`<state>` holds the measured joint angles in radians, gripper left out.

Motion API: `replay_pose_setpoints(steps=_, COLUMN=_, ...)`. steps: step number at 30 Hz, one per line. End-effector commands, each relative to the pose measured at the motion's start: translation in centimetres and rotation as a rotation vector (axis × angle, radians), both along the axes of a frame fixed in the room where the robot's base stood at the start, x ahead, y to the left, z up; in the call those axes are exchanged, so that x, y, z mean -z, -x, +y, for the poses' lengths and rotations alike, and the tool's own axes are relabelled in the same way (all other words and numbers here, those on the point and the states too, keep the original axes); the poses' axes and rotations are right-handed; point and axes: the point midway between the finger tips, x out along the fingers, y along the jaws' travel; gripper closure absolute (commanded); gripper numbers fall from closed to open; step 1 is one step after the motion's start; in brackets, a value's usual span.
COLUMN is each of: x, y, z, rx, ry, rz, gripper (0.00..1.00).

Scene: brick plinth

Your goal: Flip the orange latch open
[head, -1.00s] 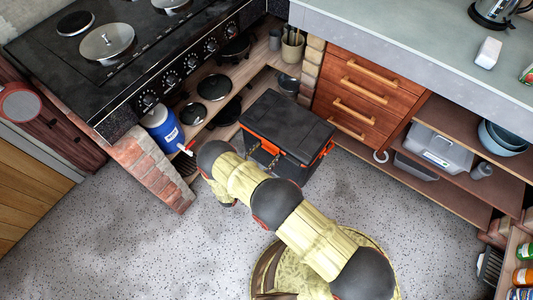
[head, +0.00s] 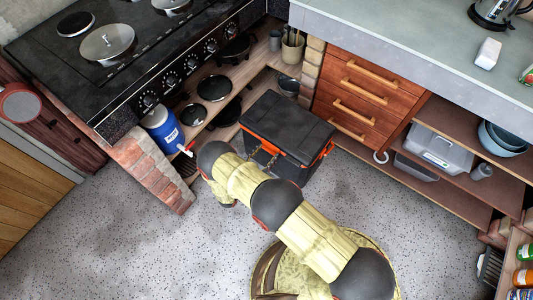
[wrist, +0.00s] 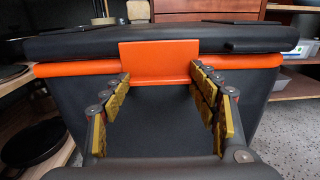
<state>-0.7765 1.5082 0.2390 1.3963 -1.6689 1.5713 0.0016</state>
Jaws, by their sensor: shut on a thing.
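The orange latch (wrist: 158,62) is a flat flap at the middle of the front of a black toolbox (wrist: 60,48) with an orange rim. It hangs down over the orange band below the lid, and the lid is closed. My gripper (wrist: 159,74) is in front of it, with its yellow-padded fingertips at the left and right edges of the latch's lower part, shut on it. In the head view the toolbox (head: 290,125) stands on the floor, and my gripper (head: 262,158) is at its front side. The latch is too small to make out clearly there.
A brick plinth (head: 150,170) and a blue canister (head: 162,130) stand left of the toolbox, below the stove (head: 120,60). Wooden drawers (head: 365,95) are behind it to the right. The speckled floor (head: 120,240) in front is clear.

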Motion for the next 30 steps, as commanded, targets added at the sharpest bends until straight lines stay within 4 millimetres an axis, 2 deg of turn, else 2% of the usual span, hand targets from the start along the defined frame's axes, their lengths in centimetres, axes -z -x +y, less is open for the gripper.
replay_pose_setpoints(steps=14, x=-0.9, y=0.3, z=0.4, rx=0.000, ry=-0.079, rz=0.092, gripper=0.65)
replay_pose_setpoints(steps=30, x=-3.2, y=1.4, z=1.2, rx=0.002, ry=-0.391, rz=0.460, gripper=0.65)
